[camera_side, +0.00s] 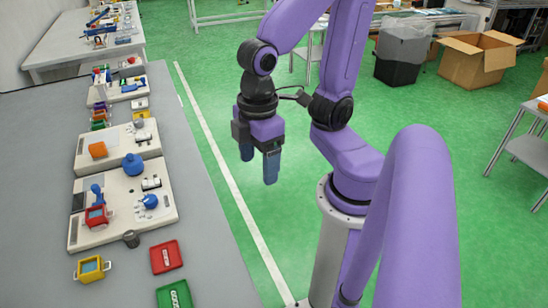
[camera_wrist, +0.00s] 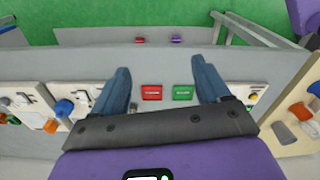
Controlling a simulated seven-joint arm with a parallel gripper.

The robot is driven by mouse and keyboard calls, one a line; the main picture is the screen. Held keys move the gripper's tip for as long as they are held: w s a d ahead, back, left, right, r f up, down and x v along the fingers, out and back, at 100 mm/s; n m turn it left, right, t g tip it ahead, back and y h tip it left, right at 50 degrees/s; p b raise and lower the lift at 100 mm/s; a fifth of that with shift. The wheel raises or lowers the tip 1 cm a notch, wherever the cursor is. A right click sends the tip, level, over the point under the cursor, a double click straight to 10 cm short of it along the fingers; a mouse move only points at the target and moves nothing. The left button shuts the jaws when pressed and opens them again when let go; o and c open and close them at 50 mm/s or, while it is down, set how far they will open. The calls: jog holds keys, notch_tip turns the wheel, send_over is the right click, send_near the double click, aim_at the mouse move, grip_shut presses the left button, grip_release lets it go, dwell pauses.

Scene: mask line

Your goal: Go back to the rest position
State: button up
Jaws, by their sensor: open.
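My gripper (camera_side: 258,163) hangs from the purple arm above the green floor, to the right of the long grey table (camera_side: 185,190) in the side view. Its two blue fingers point down and stand apart with nothing between them. In the wrist view my gripper (camera_wrist: 163,85) is open too, its fingers on either side of a red tray (camera_wrist: 152,92) and a green tray (camera_wrist: 183,92) that lie well beyond the fingertips on the table. My gripper touches nothing.
The table bears white panels (camera_side: 118,150) with an orange block (camera_side: 97,150) and a blue knob (camera_side: 133,165). An open cardboard box (camera_side: 475,62) stands on the floor. The floor around my gripper is clear.

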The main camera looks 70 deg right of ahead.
jog(key=shift+s+d+f+n, duration=0.2)
jog(key=shift+s+d+n, duration=0.15)
jog(key=shift+s+d, duration=0.25)
jog(key=shift+s+d+f+n, duration=0.2)
jog(key=shift+s+d+n, duration=0.2)
jog(key=shift+s, duration=0.25)
